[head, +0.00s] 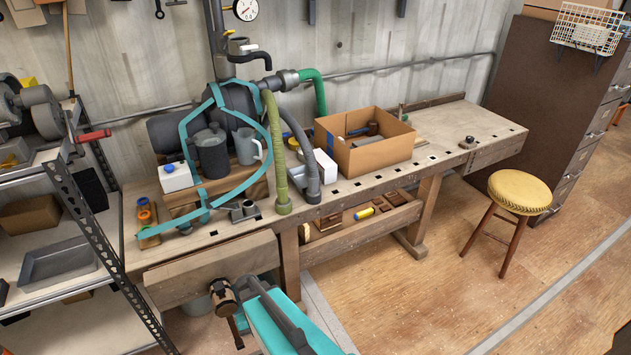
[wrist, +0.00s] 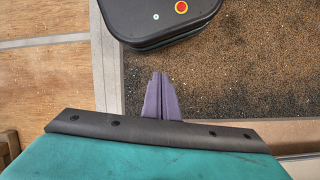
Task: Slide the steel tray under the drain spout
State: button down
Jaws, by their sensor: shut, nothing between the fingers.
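A grey, shallow rectangular steel tray (head: 58,264) lies on a shelf at the left of the head view. On the bench, a dark tank with pipes and fittings (head: 242,210) stands behind a jug and a can. Olive (head: 275,150) and grey hoses hang down to the benchtop in front. I cannot tell which outlet is the drain spout. My gripper (wrist: 163,76) shows in the wrist view, its purple fingers together and empty, above the floor. Neither tray nor spout shows there.
A metal shelf rack (head: 90,225) with a slanted post stands left of the workbench (head: 440,145). An open cardboard box (head: 365,158) sits on the bench.

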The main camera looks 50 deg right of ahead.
jog(key=s+a+f+n+g, duration=0.1)
jog(key=s+a+f+n, duration=0.2)
jog(key=s+a, duration=0.2)
jog(key=s+a+f+n+h, duration=0.1)
jog(key=s+a+f+n, duration=0.1)
jog(key=s+a, duration=0.3)
jog(key=s+n, duration=0.1)
jog(key=s, duration=0.2)
jog(key=shift+s+a+f+g, duration=0.25)
jog(key=shift+a+f+g, duration=0.15)
